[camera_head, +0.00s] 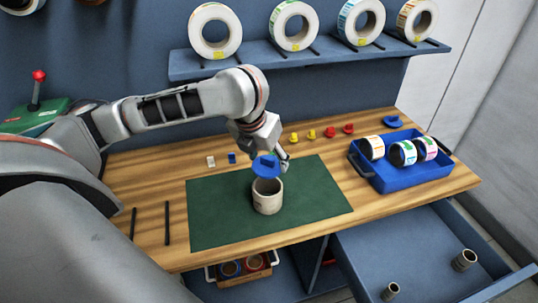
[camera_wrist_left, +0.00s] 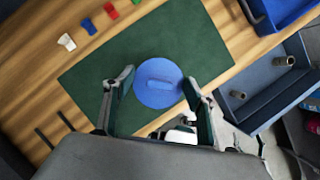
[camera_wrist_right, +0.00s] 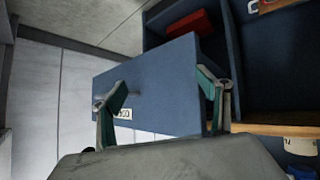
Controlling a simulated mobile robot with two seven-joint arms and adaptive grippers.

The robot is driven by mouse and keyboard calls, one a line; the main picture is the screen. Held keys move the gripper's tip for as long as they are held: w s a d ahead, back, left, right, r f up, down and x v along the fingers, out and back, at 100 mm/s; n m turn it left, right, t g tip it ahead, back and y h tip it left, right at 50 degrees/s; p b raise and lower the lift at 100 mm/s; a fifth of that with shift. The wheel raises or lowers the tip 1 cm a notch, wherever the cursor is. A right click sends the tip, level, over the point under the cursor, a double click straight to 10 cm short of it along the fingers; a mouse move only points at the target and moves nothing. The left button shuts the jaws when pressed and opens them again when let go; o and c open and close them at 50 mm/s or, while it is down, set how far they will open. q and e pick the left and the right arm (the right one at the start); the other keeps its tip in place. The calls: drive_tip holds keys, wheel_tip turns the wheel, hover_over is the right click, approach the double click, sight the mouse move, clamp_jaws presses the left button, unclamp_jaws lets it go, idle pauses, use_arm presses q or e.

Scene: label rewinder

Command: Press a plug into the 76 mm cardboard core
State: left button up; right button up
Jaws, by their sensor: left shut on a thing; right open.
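The grey-white cardboard core (camera_head: 267,203) stands upright on the green mat (camera_head: 220,215), its open end up. A round blue plug (camera_head: 266,167) with a raised grip bar is at its top, slightly tilted in the head view. Part of the core's dark opening shows below the plug. My left gripper (camera_head: 273,157) is shut on the plug from above. In the left wrist view the plug (camera_wrist_left: 158,83) lies between the fingers and hides the core. My right gripper (camera_wrist_right: 163,84) is open and empty in the right wrist view, away from the mat.
A blue tray (camera_head: 412,183) with several label rolls stands right of the mat. Another blue plug (camera_head: 393,121) lies behind it. Small yellow and red pieces (camera_head: 328,132) line the back. An open drawer (camera_head: 425,255) at the front right holds two small tubes.

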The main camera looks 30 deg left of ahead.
sight(266, 167)
use_arm(q)
drive_tip(key=shift+f, duration=2.85)
drive_tip(key=shift+f+b, duration=0.45)
drive_tip(key=shift+f, duration=0.45)
use_arm(e)
drive_tip(key=shift+w+a+r, duration=0.15)
drive_tip(key=shift+w+a, duration=0.05)
drive_tip(key=shift+a, duration=0.25)
drive_tip(key=shift+w+r, duration=0.15)
use_arm(q)
drive_tip(key=shift+s+f, duration=0.1)
drive_tip(key=shift+f, duration=0.05)
use_arm(e)
drive_tip(key=shift+s+f, duration=0.2)
drive_tip(key=shift+f, duration=0.1)
drive_tip(key=shift+w+r, duration=0.1)
drive_tip(key=shift+r, duration=0.15)
use_arm(q)
drive_tip(key=o, duration=1.1)
drive_tip(key=shift+o, duration=0.2)
